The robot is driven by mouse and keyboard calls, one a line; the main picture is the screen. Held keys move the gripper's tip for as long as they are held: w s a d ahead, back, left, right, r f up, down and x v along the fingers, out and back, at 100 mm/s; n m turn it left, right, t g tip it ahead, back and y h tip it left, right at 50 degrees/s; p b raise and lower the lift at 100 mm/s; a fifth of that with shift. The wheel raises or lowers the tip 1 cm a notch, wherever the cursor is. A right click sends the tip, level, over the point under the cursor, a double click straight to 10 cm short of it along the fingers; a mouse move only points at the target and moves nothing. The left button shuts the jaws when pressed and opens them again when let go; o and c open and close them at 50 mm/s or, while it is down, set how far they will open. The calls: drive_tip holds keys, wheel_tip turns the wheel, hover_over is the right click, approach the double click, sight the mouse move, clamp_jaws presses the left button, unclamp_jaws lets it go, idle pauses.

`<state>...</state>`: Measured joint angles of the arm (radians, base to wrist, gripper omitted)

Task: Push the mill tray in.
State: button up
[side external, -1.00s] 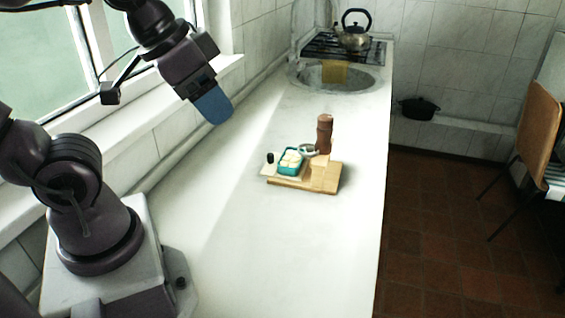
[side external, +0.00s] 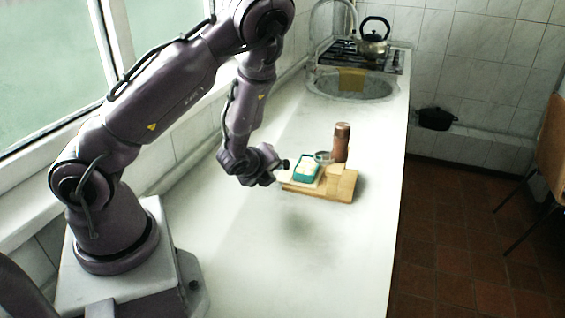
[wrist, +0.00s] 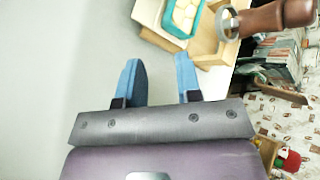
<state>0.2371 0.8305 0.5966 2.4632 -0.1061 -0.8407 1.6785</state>
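The pale mill tray (side external: 286,182) juts left from a low wooden base (side external: 330,192) on the counter. A small black knob (side external: 283,163) is near its outer end. A teal dish with pale pieces (side external: 307,168) sits over the tray, partly hiding it. The brown mill (side external: 341,142) stands upright behind. My gripper (side external: 272,172) is at the tray's left end, close to the knob; contact cannot be told. In the wrist view my gripper (wrist: 159,80) has its blue fingers apart with nothing between them. The tray (wrist: 148,12) is cut by the top edge there.
A grey metal ring (side external: 323,156) lies beside the mill. The sink (side external: 350,86) and kettle (side external: 372,38) are further back. The counter (side external: 300,260) in front is clear; its right edge drops to the tiled floor.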

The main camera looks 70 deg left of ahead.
sight(283, 172)
drive_tip(key=s+a+f+m+t, duration=0.2)
drive_tip(key=a+m+t, duration=0.2)
drive_tip(key=m, duration=0.8)
drive_tip(key=shift+g+y, duration=0.3)
drive_tip(key=x, duration=1.2)
drive_tip(key=shift+w+a, duration=0.15)
drive_tip(key=shift+w, duration=0.1)
